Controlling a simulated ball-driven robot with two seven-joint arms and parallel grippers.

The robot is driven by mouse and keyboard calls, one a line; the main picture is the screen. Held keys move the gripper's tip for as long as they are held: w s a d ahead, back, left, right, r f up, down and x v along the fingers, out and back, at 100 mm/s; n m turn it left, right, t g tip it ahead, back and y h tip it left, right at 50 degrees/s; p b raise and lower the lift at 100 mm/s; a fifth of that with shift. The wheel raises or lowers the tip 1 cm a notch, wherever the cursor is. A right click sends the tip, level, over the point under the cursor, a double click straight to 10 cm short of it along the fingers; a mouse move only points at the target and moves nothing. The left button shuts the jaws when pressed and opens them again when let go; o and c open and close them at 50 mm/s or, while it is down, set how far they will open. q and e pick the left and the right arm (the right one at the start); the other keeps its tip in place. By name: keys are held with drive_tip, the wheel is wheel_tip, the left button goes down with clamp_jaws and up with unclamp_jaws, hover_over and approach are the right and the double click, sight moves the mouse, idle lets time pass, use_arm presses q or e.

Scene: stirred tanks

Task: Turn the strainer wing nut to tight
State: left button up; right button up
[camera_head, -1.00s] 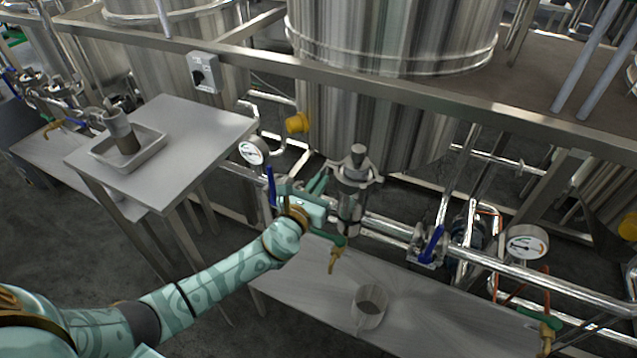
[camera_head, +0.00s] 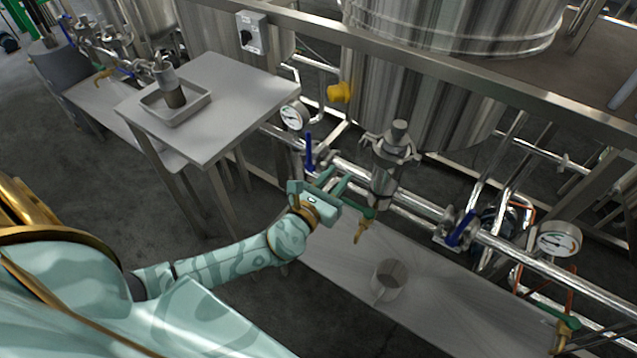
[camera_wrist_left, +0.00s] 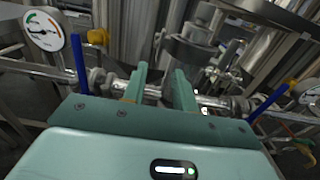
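The strainer (camera_head: 386,185) is an upright metal housing on the pipe, with a clamp ring near its top and a grey cap above. A small projection on the right of the clamp (camera_head: 416,155) may be the wing nut; its setting is too small to read. My left gripper (camera_head: 337,178) is to the left of the strainer, apart from it, with its fingers pointing toward the pipework. In the left wrist view the fingers (camera_wrist_left: 160,74) are spread with nothing between them. The strainer's metal parts (camera_wrist_left: 193,52) show beyond them, to the right. My right gripper is in neither view.
A blue-handled valve (camera_head: 309,153) and a gauge (camera_head: 294,116) stand left of the strainer. A green-handled tap (camera_head: 361,229) is below it, above a clear beaker (camera_head: 388,280) on the low bench (camera_head: 450,320). Another blue-handled valve (camera_head: 461,229) is to the right. A side table (camera_head: 240,90) holds a tray (camera_head: 190,112).

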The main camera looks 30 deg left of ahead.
use_arm(q)
drive_tip(key=s, duration=0.7)
drive_tip(key=shift+a, duration=0.1)
drive_tip(key=s+a+f+n+g+y, duration=0.1)
drive_tip(key=s+a+f+n+g, duration=0.3)
drive_tip(key=f+n, duration=0.45)
drive_tip(key=s+a+f+n+g, duration=0.1)
drive_tip(key=s+f+n+g, duration=0.2)
drive_tip(key=s+f+n, duration=0.55)
drive_tip(key=s+a+f+n+g+y, duration=0.1)
drive_tip(key=s+a+f+n+g, duration=0.25)
drive_tip(key=f, duration=0.85)
drive_tip(key=s+d+f+n+g, duration=0.2)
drive_tip(key=s+f+n, duration=0.1)
drive_tip(key=s, duration=0.6)
drive_tip(key=s+d+f+n+g+h, duration=0.1)
drive_tip(key=s+d+f+n+g, duration=0.2)
drive_tip(key=s, duration=0.7)
drive_tip(key=s+d+f+n+g, duration=0.2)
drive_tip(key=s+f+n, duration=0.2)
drive_tip(key=s, duration=0.5)
drive_tip(key=shift+s+d+f+n, duration=0.15)
drive_tip(key=shift+s+d+n, duration=0.1)
drive_tip(key=shift+n, duration=0.8)
